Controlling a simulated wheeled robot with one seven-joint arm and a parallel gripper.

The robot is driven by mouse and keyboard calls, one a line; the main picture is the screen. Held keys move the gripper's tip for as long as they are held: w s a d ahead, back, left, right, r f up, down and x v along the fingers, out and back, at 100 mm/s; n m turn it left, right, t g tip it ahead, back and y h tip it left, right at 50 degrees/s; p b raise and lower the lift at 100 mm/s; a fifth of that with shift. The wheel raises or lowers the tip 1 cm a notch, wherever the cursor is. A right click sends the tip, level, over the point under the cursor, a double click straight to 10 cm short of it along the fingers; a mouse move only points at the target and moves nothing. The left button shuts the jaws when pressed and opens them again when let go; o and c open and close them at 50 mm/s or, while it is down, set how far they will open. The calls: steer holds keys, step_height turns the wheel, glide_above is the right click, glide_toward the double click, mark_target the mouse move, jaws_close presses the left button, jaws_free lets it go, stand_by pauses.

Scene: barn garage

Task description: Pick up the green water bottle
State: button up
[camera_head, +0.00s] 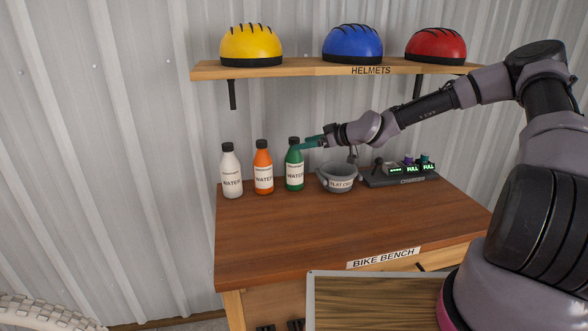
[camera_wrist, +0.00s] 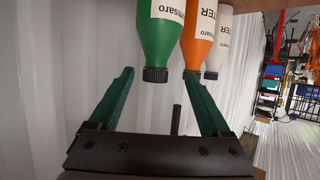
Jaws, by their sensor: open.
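The green water bottle (camera_head: 294,172) stands upright on the workbench, with a black cap and a white WATER label. It is the rightmost of a row of bottles. My gripper (camera_head: 305,143) is at the height of its neck, just to its right, with the fingers pointing at it. In the wrist view, the green bottle (camera_wrist: 155,45) appears upside down, with its cap between the spread teal fingers of my gripper (camera_wrist: 157,76). The fingers are open. Whether either finger touches the bottle I cannot tell.
An orange bottle (camera_head: 264,170) and a white bottle (camera_head: 231,172) stand left of the green one. The helmet shelf (camera_head: 300,68) is above. The front of the workbench (camera_head: 300,230) is clear.

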steer(key=x, duration=0.8)
steer(key=shift+w+a+f, duration=0.1)
steer(key=shift+w+a, duration=0.05)
steer(key=shift+w, duration=0.3)
jaws_close()
stand_by(0.9)
